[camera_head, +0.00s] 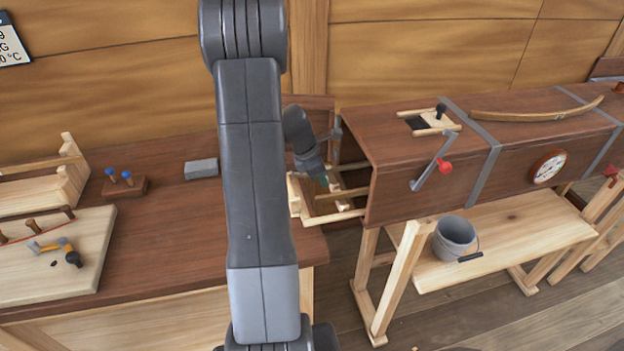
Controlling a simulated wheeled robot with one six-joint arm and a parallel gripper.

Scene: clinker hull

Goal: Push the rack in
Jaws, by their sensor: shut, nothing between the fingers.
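The rack (338,217) is a pale wooden frame with bars. It sticks out to the left from the open end of the long brown steam box (398,196), with part of it inside the box. My gripper (325,184) is shut and empty, pointing down at the rack's protruding part. I cannot tell whether it touches the rack. My own arm hides the rack's left side and part of the bench behind it.
A grey bucket (455,238) stands on the shelf below. The brown workbench (180,240) at left holds a grey block (201,168) and a board with tools (85,255).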

